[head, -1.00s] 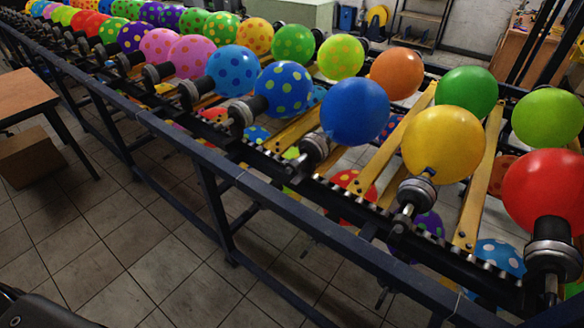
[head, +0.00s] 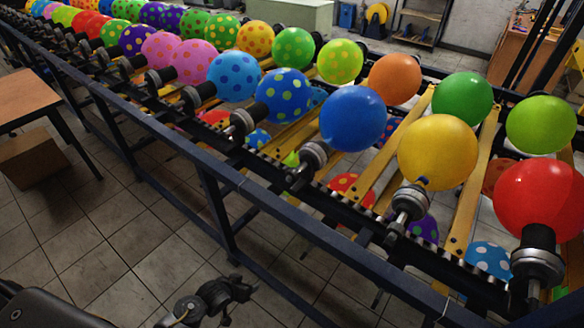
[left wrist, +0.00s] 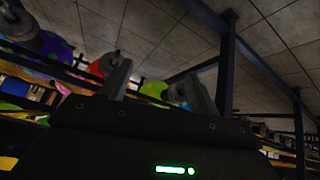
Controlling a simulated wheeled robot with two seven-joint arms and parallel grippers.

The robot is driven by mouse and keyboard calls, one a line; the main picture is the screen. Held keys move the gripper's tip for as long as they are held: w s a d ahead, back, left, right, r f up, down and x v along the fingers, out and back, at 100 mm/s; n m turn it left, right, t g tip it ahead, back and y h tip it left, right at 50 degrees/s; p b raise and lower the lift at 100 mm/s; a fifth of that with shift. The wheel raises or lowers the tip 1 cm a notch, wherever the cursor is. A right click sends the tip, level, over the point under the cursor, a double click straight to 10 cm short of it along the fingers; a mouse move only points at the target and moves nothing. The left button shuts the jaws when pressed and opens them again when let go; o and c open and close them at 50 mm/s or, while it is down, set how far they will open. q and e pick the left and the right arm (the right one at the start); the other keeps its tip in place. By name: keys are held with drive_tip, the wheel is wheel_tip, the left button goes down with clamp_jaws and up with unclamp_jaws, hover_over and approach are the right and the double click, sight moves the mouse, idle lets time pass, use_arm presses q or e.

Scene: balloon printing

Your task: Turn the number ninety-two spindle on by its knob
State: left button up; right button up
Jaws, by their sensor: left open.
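A row of dark spindles with grey metal collars lines the near rail of a long rack, each bearing a balloon. Near ones stand under a plain blue balloon (head: 353,118), a yellow balloon (head: 437,152) and a red balloon (head: 538,200). Their spindles are the blue one's (head: 313,156), the yellow one's (head: 411,201) and the red one's (head: 537,264). I can read no numbers, so I cannot tell which is ninety-two. My left gripper (head: 236,289) is low at the bottom, in front of the rack, apart from any spindle. In the left wrist view its jaws (left wrist: 155,78) are open and empty.
The dark front rail (head: 270,200) runs between my left gripper and the spindles. A wooden table (head: 30,92) and a cardboard box (head: 32,158) stand at the left. Tiled floor (head: 110,240) in front of the rack is clear.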

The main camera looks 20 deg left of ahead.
use_arm(q)
drive_tip(key=w+d+r+t+h+p, duration=0.15)
drive_tip(key=w+r, duration=0.35)
drive_tip(key=r, duration=0.6)
drive_tip(key=w+d+r+t+h+p, duration=0.1)
drive_tip(key=w+r+t, duration=0.1)
drive_tip(key=w+r, duration=0.65)
drive_tip(key=t+h, duration=0.1)
drive_tip(key=h, duration=0.3)
approach(287, 177)
drive_tip(key=shift+n, duration=0.3)
drive_tip(key=p+x, duration=0.2)
drive_tip(key=x, duration=1)
drive_tip(key=shift+w+f, duration=0.1)
drive_tip(key=shift+w, duration=0.1)
drive_tip(key=c, duration=1)
